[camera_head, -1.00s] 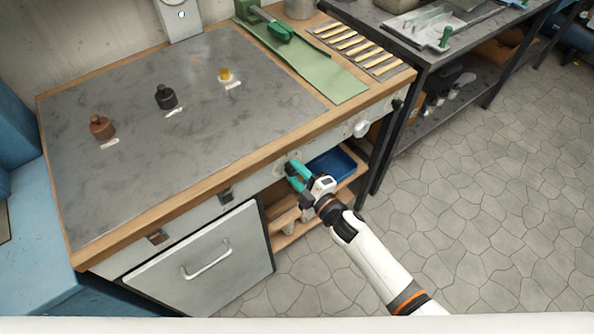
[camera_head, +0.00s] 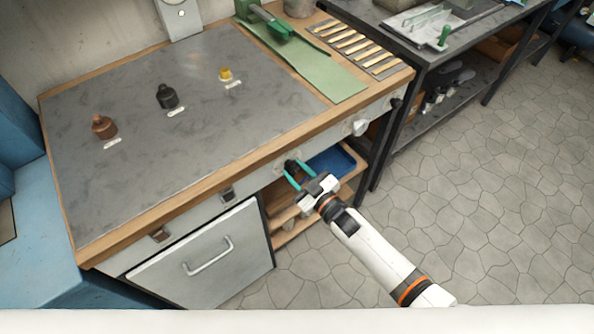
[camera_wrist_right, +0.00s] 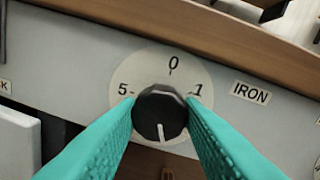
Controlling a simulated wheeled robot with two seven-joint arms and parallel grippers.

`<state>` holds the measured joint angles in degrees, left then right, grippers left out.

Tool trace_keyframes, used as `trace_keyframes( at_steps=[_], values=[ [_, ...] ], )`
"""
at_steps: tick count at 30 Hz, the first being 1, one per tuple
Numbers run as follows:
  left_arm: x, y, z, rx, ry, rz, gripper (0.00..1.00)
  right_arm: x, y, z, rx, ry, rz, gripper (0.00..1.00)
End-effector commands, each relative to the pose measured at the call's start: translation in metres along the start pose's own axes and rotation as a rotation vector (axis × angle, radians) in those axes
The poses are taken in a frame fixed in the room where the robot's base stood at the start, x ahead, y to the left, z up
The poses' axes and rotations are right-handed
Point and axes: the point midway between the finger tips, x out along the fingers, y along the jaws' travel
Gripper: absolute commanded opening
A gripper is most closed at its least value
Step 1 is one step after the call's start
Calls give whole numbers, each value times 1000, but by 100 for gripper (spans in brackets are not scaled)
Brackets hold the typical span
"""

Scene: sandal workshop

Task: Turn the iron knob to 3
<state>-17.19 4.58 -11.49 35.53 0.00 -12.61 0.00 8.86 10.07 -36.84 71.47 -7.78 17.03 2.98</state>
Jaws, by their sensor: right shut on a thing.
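The iron knob is a dark round knob (camera_wrist_right: 160,112) on a pale dial (camera_wrist_right: 125,75), with the IRON label (camera_wrist_right: 251,92) to its right. The dial shows 0 at the top, 1 at upper right and 5 at upper left; its lower numbers are hidden. The knob's white pointer mark points down, nearly opposite the 0. My right gripper (camera_wrist_right: 160,108) has its teal fingers shut on the knob's two sides; it also shows in the head view (camera_head: 296,174) at the bench front. My left gripper is not in view.
The workbench top (camera_head: 200,130) holds brown, black and yellow small items. A white knob (camera_head: 360,127) sits farther right on the bench front. A blue tray (camera_head: 333,162) lies on the shelf behind my gripper. A cabinet door with a handle (camera_head: 208,257) is at left. Floor is clear at right.

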Motion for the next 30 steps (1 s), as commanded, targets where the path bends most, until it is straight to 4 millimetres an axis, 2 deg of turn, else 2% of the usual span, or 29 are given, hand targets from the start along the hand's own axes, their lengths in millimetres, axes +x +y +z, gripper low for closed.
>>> trace_keyframes(
  at_steps=[10,26,27,30],
  values=[
    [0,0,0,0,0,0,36,-1,0,-2,133,-1,2,11],
    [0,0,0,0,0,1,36,-1,1,-2,155,-2,2,11],
    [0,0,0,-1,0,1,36,-1,1,-2,155,-2,2,39],
    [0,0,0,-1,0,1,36,-1,1,-2,154,-3,2,55]
  ],
)
